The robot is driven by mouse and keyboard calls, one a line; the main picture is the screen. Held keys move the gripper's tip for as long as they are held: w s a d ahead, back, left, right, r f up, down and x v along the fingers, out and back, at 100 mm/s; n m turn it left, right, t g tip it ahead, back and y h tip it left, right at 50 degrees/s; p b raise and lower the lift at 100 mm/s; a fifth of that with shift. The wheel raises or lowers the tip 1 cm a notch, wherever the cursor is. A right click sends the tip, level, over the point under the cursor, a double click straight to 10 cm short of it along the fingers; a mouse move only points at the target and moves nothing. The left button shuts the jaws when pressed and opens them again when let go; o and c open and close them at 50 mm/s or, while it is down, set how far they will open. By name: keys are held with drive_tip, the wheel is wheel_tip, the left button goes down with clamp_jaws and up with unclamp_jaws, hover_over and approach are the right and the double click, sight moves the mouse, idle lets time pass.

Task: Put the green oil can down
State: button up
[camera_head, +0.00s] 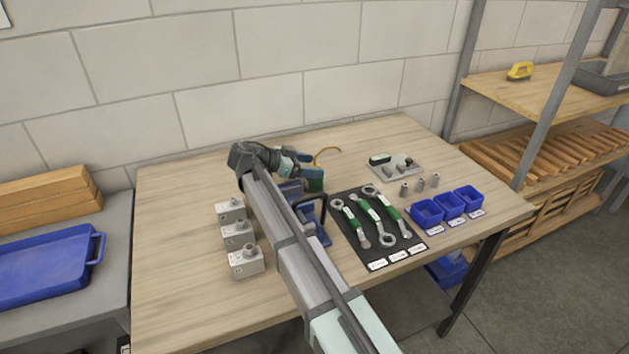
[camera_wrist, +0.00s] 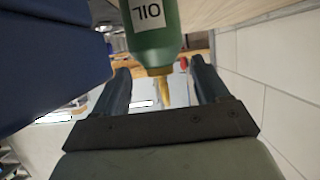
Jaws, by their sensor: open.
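The green oil can (camera_wrist: 152,28) hangs into the top of the wrist view, its white OIL label upside down in that picture. Its yellow nozzle (camera_wrist: 162,88) points in between the two spread fingers of my gripper (camera_wrist: 163,85). The fingers are open, with visible gaps on both sides of the nozzle. In the head view the green can (camera_head: 314,184) is at the far middle of the table, just below my gripper (camera_head: 303,165). The can's base is hidden, so I cannot tell for sure whether it rests on the table.
A blue fixture (camera_head: 318,228) stands close to the can, partly behind my arm; a blue block (camera_wrist: 45,60) looms at the wrist view's left. Grey boxes (camera_head: 238,234), a wrench mat (camera_head: 410,246) and blue bins (camera_head: 427,213) are nearby. The table's far left (camera_head: 185,185) is clear.

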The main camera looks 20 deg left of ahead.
drive_tip(key=shift+w+d, duration=0.1)
drive_tip(key=shift+f, duration=0.1)
clamp_jaws()
idle(0.6)
